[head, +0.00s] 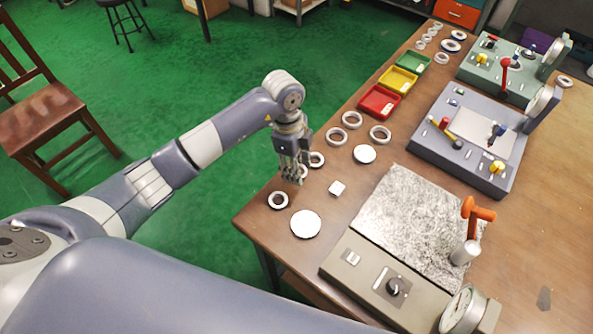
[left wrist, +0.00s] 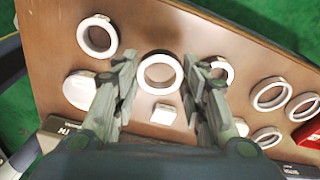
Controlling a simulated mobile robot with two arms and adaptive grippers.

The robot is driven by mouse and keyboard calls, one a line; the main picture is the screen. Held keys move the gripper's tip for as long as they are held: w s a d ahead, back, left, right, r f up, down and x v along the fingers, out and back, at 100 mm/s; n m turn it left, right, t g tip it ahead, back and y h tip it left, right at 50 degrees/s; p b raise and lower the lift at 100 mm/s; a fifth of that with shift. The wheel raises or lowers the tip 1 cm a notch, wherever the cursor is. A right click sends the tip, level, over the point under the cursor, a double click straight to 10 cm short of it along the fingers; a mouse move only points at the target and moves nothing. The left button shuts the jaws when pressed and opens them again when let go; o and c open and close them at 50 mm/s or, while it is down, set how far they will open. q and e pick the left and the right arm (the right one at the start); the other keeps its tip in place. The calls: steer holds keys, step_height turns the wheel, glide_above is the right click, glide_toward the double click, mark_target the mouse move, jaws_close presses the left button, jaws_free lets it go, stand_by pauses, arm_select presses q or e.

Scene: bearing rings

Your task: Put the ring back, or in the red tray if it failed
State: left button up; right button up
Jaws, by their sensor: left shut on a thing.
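My left gripper (head: 292,178) is low over the near left part of the table, pointing down. In the left wrist view its fingers (left wrist: 160,78) are shut on a pale metal ring (left wrist: 161,90). In the head view the fingers partly hide this ring, and I cannot tell whether it is clear of the table. The red tray (head: 379,102) stands at the table's left edge, beyond the gripper, and looks empty. Its edge also shows at the right of the left wrist view (left wrist: 307,132). My right gripper is not in view.
Other rings (head: 278,200) (head: 336,137) (head: 380,135) lie near the gripper. Two white-topped discs (head: 306,224) (head: 364,154) and a small white block (head: 337,188) lie close by. A speckled plate (head: 410,220) with a gauge stands right. Yellow (head: 398,80) and green (head: 414,63) trays stand behind the red one.

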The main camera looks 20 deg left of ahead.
arm_select(q)
steer(key=shift+f+p, duration=0.55)
steer(key=shift+f, duration=0.95)
steer(key=shift+w+f, duration=0.1)
steer(key=shift+f, duration=0.15)
steer(key=shift+f, duration=0.1)
steer(key=o, duration=1.1)
steer(key=r, duration=0.4)
steer(key=a+r+b, duration=0.1)
steer(key=r, duration=0.3)
steer(key=r+b, duration=0.1)
steer(key=r, duration=0.3)
steer(key=shift+a+r, duration=0.1)
steer(key=shift+a, duration=0.2)
